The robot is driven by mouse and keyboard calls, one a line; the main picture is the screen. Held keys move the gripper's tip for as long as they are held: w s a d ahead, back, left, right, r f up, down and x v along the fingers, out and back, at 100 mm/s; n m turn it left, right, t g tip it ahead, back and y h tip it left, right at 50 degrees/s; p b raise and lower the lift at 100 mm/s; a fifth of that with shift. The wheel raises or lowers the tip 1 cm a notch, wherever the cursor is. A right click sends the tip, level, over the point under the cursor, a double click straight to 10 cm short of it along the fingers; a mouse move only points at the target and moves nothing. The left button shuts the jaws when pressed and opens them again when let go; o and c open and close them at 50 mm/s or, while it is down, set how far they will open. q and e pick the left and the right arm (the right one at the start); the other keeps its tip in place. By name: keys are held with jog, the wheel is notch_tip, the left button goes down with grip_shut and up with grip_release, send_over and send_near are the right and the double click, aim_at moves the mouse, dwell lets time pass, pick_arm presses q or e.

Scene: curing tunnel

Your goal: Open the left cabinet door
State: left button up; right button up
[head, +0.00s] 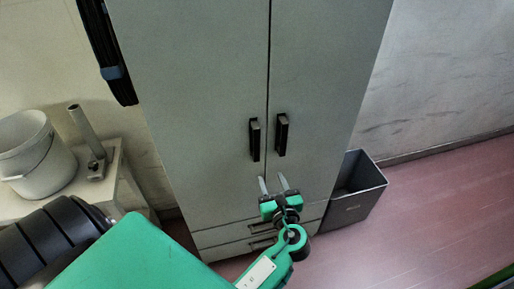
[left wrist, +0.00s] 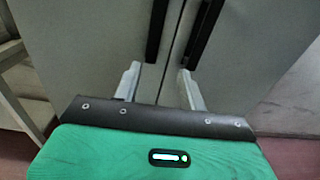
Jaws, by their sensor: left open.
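The grey cabinet's left door (head: 200,100) is shut, level with the right door (head: 315,85) along a thin dark seam. The left door's black vertical handle (head: 255,139) sits just left of the seam; it also shows in the left wrist view (left wrist: 157,30). The right door's handle (head: 282,134) is just right of the seam. My left gripper (head: 273,184) is open and empty, just below the two handles in the head view. In the left wrist view its fingers (left wrist: 159,85) straddle the seam, below the handles. I see no contact with a handle. My right gripper is not in view.
Drawers (head: 215,235) lie below the doors. A grey bin (head: 365,205) stands right of the cabinet. A white bucket (head: 35,160) and a metal post (head: 85,130) stand on a pale bench at left. The pink floor (head: 430,210) at right is clear.

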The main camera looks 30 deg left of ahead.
aim_at(257, 147)
pick_arm(q)
jog(key=shift+y, duration=0.4)
jog(key=p+x, duration=0.1)
jog(key=x, duration=0.3)
jog(key=r+p+x, duration=0.1)
jog(key=x, duration=0.4)
jog(key=r+p+x, duration=0.1)
jog(key=p+x, duration=0.1)
jog(key=x, duration=0.2)
jog(key=shift+s+a, duration=0.1)
jog(key=shift+a, duration=0.5)
grip_shut()
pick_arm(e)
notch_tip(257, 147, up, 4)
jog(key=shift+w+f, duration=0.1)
